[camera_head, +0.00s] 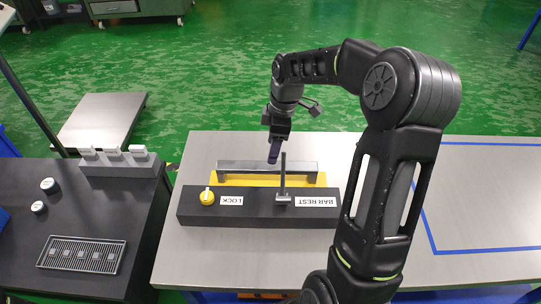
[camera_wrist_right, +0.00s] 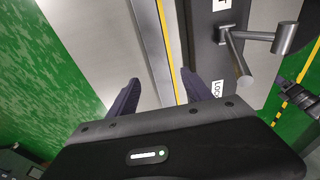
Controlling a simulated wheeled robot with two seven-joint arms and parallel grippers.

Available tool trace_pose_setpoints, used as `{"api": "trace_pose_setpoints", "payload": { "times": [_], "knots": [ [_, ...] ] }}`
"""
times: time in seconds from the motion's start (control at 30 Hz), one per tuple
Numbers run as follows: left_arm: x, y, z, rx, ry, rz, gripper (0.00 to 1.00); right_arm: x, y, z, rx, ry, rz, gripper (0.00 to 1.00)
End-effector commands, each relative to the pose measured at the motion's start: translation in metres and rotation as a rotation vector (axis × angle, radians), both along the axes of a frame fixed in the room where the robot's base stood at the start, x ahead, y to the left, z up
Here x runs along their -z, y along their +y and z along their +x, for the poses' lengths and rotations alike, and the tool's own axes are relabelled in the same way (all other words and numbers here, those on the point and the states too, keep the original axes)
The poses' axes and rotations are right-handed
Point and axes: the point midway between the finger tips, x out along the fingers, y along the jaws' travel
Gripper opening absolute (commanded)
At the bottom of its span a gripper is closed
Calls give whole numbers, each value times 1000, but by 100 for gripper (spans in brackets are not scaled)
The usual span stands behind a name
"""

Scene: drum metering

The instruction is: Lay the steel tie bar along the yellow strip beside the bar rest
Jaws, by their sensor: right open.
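The steel tie bar (camera_head: 240,167) lies lengthwise just behind the black bar rest block (camera_head: 250,218) in the head view. The yellow strip (camera_head: 265,181) shows between them, along the bar's near side. In the right wrist view the bar (camera_wrist_right: 153,40) runs beside the yellow strip (camera_wrist_right: 168,40). I cannot tell how much strip is under the bar. My right gripper (camera_head: 273,158) points down over the bar's middle. Its fingers (camera_wrist_right: 160,80) are open, one on each side of the bar in the wrist view, without visibly gripping it. My left gripper is not in view.
An upright post with a handle (camera_head: 283,175) stands on the bar rest, close to my right gripper. A yellow knob (camera_head: 207,198) sits by the LOCK label. The table (camera_head: 480,190) is clear at right, inside a blue outline. A dark bench (camera_head: 20,260) stands left.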

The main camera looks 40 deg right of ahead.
Motion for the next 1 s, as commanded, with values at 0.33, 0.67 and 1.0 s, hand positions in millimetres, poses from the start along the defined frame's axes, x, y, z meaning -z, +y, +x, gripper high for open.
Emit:
{"api": "trace_pose_setpoints", "payload": {
  "times": [0.33, 0.67, 1.0],
  "knots": [
    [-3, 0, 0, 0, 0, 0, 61, -20, -3, -2, 0, 0, 0, 58],
    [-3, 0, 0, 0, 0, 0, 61, -19, -3, -2, 1, 0, 0, 58],
    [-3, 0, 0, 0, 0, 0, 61, -19, -3, -2, 1, 0, 0, 58]
  ]
}}
